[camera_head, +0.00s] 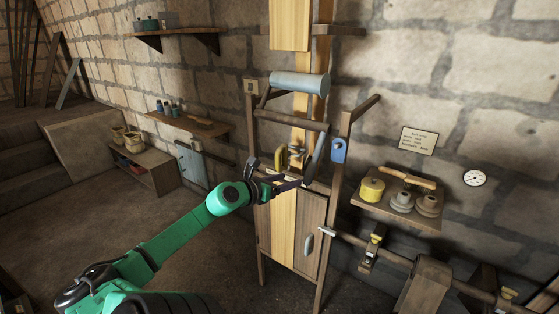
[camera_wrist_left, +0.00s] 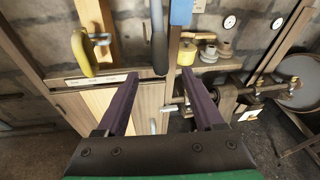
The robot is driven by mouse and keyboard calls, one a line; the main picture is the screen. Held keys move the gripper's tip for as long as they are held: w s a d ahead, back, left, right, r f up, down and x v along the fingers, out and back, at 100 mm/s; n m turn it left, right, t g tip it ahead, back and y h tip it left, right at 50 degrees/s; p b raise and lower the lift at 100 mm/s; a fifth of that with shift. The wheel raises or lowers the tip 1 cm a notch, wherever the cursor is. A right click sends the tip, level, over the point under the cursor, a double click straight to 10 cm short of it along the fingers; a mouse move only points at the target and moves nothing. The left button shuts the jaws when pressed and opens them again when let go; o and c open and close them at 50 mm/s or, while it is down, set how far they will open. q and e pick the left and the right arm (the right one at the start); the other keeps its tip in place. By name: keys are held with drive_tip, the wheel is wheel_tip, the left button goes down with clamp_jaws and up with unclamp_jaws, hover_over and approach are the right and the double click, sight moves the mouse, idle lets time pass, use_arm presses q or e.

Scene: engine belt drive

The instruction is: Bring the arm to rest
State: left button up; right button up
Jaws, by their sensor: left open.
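My left arm (camera_head: 185,228) reaches in from the lower left of the head view. Its gripper (camera_head: 287,184) is in front of the wooden belt frame, near the cabinet's top edge. In the left wrist view, the two dark purple fingers of this gripper (camera_wrist_left: 161,75) are spread apart with nothing held between them. The grey lever (camera_head: 316,156) hangs just beyond the fingertips; it also shows in the left wrist view (camera_wrist_left: 158,42). A yellow curved handle (camera_wrist_left: 80,52) is left of the fingers. The tan belt (camera_head: 283,232) runs vertically through the frame. My right gripper is out of view.
A grey roller (camera_head: 300,82) sits high on the frame. A blue tag (camera_head: 339,150) hangs on the right post (camera_head: 340,200). A shelf (camera_head: 395,212) with a yellow spool (camera_head: 372,190) is to the right, above a horizontal shaft (camera_head: 375,248). Open floor (camera_head: 200,275) lies left of the frame.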

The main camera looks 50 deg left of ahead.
use_arm(q)
drive_tip(key=v, duration=0.2)
drive_tip(key=shift+s+d, duration=0.1)
drive_tip(key=shift+s, duration=0.25)
